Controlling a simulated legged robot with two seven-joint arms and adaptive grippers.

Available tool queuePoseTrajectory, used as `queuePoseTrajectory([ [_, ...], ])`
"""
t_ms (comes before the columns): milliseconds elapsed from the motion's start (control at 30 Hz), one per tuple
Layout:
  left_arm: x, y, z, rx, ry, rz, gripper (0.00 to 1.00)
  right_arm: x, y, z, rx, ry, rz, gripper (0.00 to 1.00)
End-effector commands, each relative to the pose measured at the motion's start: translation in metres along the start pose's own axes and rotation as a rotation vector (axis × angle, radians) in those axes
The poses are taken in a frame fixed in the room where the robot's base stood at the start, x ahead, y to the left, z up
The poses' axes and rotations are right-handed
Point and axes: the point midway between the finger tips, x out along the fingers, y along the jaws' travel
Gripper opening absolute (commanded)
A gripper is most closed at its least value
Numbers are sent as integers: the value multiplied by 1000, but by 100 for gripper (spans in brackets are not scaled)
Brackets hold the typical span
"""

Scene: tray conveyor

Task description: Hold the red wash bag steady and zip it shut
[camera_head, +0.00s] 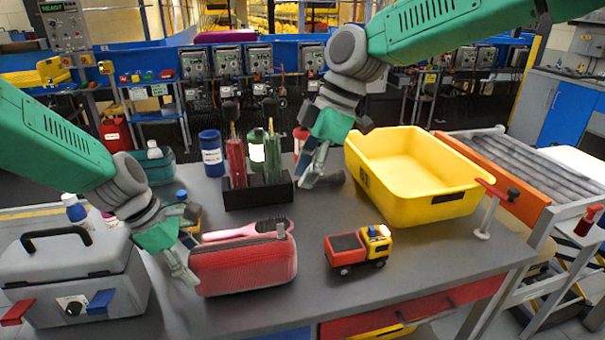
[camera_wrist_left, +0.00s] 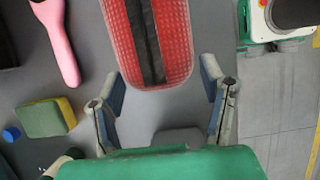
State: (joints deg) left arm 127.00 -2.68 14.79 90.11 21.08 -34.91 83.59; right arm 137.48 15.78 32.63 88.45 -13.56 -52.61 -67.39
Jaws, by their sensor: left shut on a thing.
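The red wash bag (camera_head: 245,266) lies on the grey table at front centre-left. In the left wrist view, the bag (camera_wrist_left: 172,62) shows a dark lengthwise strip along its top between red mesh sides; I cannot tell how far the zip is closed.
A pink hairbrush (camera_head: 240,231) lies just behind the bag. A toy truck (camera_head: 358,249) stands right of it, a yellow bin (camera_head: 425,206) behind that. A bottle rack (camera_head: 258,193) stands behind, a grey toolbox (camera_head: 70,275) at left. Table between bag and truck is clear.

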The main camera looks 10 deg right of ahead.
Motion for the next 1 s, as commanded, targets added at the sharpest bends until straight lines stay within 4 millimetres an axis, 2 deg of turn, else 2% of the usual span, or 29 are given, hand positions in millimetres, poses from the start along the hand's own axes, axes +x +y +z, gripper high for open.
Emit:
queuePoseTrajectory([
  [67, 0, 0, 0, 0, 0, 0, 21, 0, 0, 0, 0, 0, 0, 24],
  [100, 0, 0, 0, 0, 0, 0, 78, 0, 0, 0, 0, 0, 0, 24],
  [133, 0, 0, 0, 0, 0, 0, 89, 0, 0, 0, 0, 0, 0, 24],
  [400, -1, 0, 0, 0, 0, 1, 89, 0, 0, 0, 0, 0, 0, 24],
  [533, -10, 1, 0, 1, 0, 3, 89, 0, 0, 0, 0, 0, 0, 24],
  [1000, -100, 2, 0, 0, 0, 2, 89, 0, 0, 0, 0, 0, 0, 24],
])
